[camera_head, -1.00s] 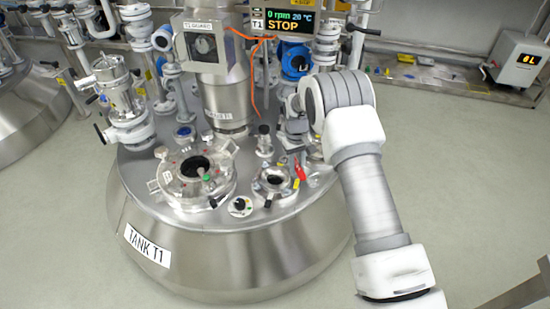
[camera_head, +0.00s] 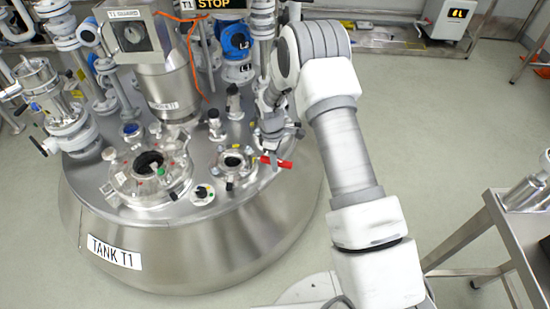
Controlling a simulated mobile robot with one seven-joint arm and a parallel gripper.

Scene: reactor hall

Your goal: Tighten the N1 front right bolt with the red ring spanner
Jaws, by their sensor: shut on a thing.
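My gripper (camera_head: 272,150) is over the right part of the tank T1 lid, with my arm reaching in from the lower right. It is shut on the red ring spanner (camera_head: 283,163), whose red handle lies nearly level in the picture. The spanner's left end is close to a small open flanged nozzle (camera_head: 233,161) on the lid. Whether its ring is around a bolt or only beside one cannot be told. The nozzle's label and its separate bolts are too small to make out, so I cannot confirm which is N1 front right.
A larger round manway (camera_head: 150,166) with a dark opening is left of the nozzle. A small round fitting with a black knob (camera_head: 202,193) is in front. Pipes and a blue instrument (camera_head: 235,40) stand behind. A steel table (camera_head: 512,235) is at right.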

